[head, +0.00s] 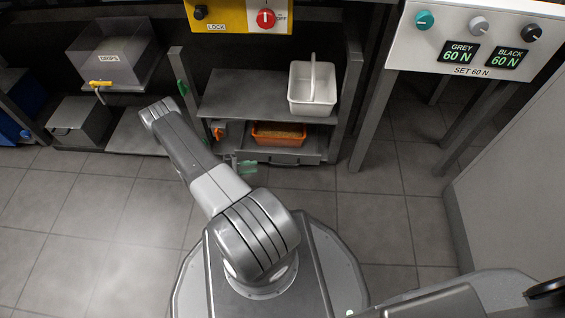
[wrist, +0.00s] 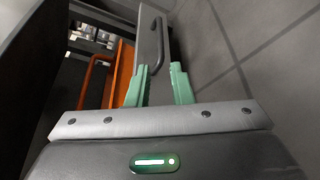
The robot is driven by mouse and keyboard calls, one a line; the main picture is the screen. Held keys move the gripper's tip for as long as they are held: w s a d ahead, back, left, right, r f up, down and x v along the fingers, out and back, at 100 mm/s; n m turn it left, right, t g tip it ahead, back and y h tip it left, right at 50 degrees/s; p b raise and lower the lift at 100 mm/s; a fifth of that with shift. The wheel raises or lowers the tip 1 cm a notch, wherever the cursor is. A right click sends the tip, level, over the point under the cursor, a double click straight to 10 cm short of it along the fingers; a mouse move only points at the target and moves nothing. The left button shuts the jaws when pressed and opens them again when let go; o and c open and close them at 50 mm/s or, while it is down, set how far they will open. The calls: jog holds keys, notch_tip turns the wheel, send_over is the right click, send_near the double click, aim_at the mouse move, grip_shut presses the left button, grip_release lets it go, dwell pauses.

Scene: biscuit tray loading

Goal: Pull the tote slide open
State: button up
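The tote slide (head: 310,159) is a grey tray low in the rack, and the orange tote (head: 278,141) stands on it. The tote also shows at the left of the wrist view (wrist: 122,72). The slide's front panel (wrist: 148,35) carries a dark bar handle (wrist: 159,42). My gripper (head: 248,167) is low in front of the slide, at the left part of its front. In the wrist view my gripper's green fingers (wrist: 160,78) are apart, with the handle's near end around the gap between the tips. I cannot tell whether they touch it.
A white basket (head: 313,92) stands on the shelf above. An orange part (head: 218,132) is on the rack's left side. A grey drips bin (head: 112,60) is at the left. Tiled floor (head: 385,215) is clear in front of the rack at right.

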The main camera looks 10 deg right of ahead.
aim_at(281, 164)
jog(key=b+x, duration=0.3)
jog(key=x, duration=1)
grip_shut()
jog(key=shift+s, duration=0.1)
